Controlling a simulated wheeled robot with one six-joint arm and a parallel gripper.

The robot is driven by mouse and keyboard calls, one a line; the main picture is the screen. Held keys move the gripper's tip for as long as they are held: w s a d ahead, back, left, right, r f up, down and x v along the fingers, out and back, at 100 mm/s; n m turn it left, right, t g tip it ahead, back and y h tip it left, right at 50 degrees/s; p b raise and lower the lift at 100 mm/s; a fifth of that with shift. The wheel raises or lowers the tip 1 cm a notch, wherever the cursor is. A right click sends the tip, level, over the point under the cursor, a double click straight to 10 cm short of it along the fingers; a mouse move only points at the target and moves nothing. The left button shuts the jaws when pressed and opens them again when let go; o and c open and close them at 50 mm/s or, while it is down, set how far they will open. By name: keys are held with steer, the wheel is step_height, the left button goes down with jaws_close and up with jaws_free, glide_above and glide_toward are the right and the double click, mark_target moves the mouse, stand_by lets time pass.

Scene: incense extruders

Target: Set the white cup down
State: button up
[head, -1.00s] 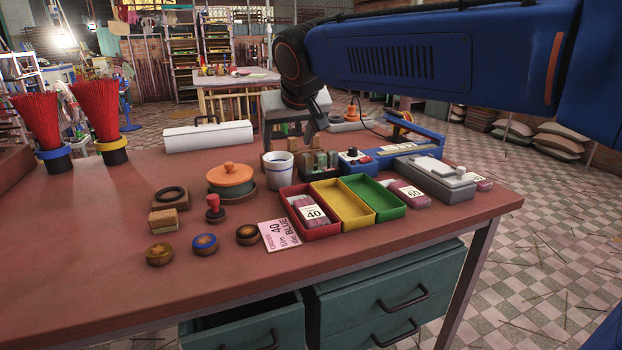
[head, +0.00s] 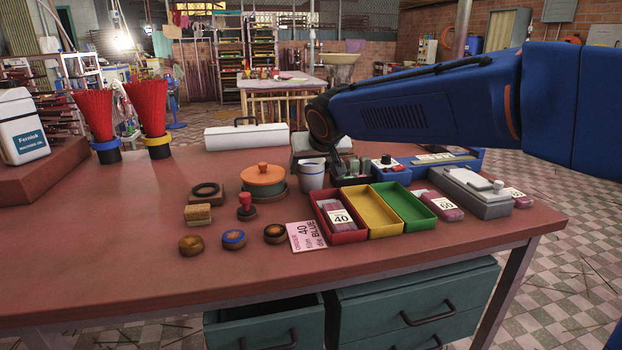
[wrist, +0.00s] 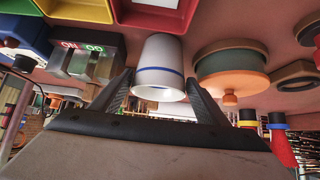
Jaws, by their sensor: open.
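The white cup (head: 312,176), with a blue band near its rim, stands upright on the red-brown table, behind the red tray and beside the orange-lidded pot. In the wrist view, which is upside down, the cup (wrist: 158,62) is between the two dark fingers of my gripper (wrist: 161,78). The fingers are open, one on each side of the cup. Whether either finger touches it is hard to tell.
A blue device (head: 392,175) and small green-topped items stand just right.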

steer(key=shift+x, duration=2.9)
steer(key=c, duration=1)
steer(key=shift+r, duration=0.15)
step_height(320, 180, up, 28)
steer(key=shift+f, duration=0.15)
